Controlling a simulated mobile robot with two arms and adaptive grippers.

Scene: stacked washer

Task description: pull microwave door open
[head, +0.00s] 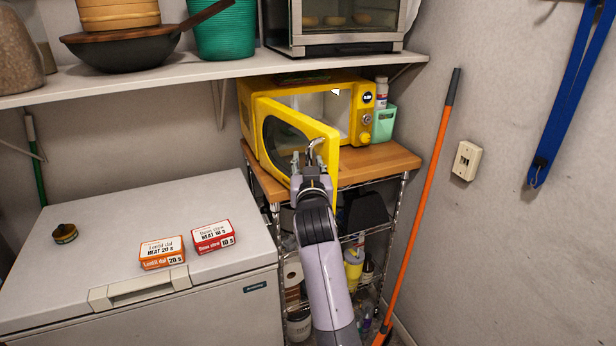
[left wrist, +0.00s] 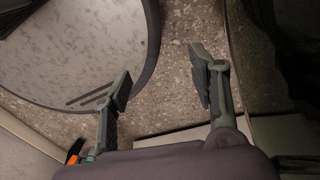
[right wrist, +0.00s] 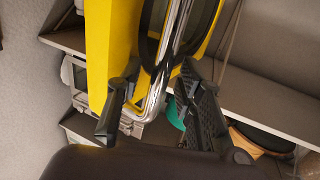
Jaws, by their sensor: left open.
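The yellow microwave (head: 355,92) stands on a wooden-topped rack. Its door (head: 262,122) is ajar, swung out to the left, and part of the lit inside shows. The door also shows in the right wrist view (right wrist: 108,40), with its chrome handle (right wrist: 155,98). My right gripper (head: 309,163) is at the handle on the door's free edge. In the right wrist view the handle runs between its two fingers (right wrist: 157,85), with small gaps showing beside it. My left gripper (left wrist: 160,80) is open and empty, with only its wrist view showing it.
A white chest freezer (head: 100,215) at left carries two small boxes (head: 162,252) and a small dark round item. A shelf (head: 170,80) with a wok and a toaster oven hangs above. An orange pole (head: 425,200) leans right of the rack. A green holder (head: 383,124) stands beside the microwave.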

